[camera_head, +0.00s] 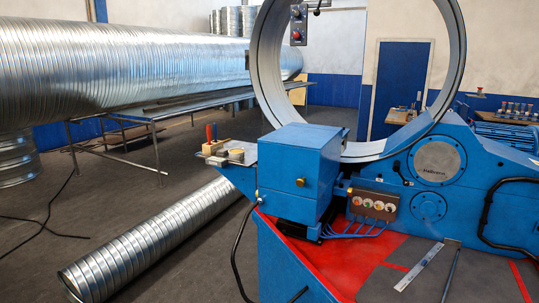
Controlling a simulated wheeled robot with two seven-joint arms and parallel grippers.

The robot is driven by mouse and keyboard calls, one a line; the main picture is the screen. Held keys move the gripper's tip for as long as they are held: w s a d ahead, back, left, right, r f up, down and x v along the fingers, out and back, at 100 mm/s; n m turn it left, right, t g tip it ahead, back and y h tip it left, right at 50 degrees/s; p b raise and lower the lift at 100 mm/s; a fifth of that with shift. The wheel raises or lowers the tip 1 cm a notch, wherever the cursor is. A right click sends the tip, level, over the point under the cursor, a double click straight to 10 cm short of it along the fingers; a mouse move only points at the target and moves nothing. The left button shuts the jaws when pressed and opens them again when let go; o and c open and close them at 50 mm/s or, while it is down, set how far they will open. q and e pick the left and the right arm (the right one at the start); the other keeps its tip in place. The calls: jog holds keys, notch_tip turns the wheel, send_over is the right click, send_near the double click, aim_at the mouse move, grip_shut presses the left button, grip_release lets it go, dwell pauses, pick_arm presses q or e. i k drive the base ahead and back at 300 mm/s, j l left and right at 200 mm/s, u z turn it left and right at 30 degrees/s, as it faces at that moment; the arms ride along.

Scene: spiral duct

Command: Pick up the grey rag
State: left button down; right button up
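A pale grey flat patch (245,150) lies at the back of the small side shelf (232,165) on the blue machine, left of the blue box. It may be the grey rag, but it is too small to tell. Round items and a wooden block (213,147) with red and blue handles partly cover the shelf around it. Neither of my grippers is in view.
The blue machine (300,160) carries a large steel ring (268,60). Its red and grey top holds a metal ruler (420,266) and a thin rod. A spiral duct (150,240) lies on the floor, and a larger duct (120,65) rests on a rack. Cables cross the floor.

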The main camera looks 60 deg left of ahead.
aim_at(222, 153)
jog(key=u, duration=2.3)
